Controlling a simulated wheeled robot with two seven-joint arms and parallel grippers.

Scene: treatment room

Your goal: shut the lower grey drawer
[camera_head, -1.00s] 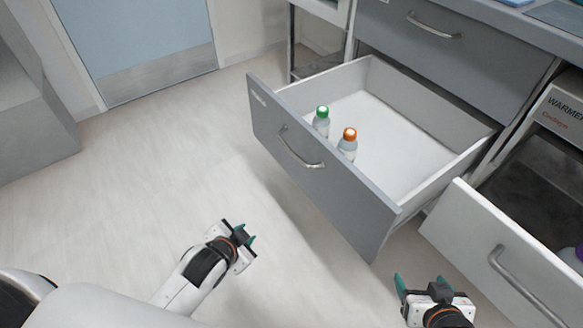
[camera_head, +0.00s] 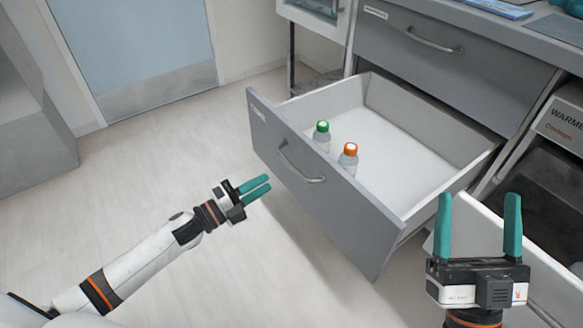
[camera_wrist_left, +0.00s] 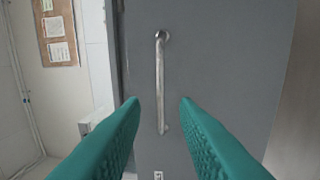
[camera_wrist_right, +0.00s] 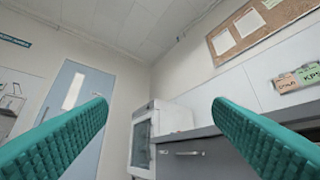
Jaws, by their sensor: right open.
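The lower grey drawer (camera_head: 345,207) is pulled well out below the closed upper grey drawer. A green-capped bottle (camera_head: 322,136) and an orange-capped bottle (camera_head: 348,158) stand inside it near its front panel. Its metal bar handle (camera_head: 300,165) is on the front. My left gripper (camera_head: 256,186) is open in front of the drawer, short of the handle. In the left wrist view the handle (camera_wrist_left: 160,85) shows upright beyond and between the spread fingertips (camera_wrist_left: 160,102). My right gripper (camera_head: 481,205) is open and empty, raised right of the drawer's front corner.
A white warmer drawer (camera_head: 465,212) stands open at the right, partly behind my right gripper. The upper grey drawer (camera_head: 440,62) is shut under the counter. The floor (camera_head: 170,180) left of the drawer is clear.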

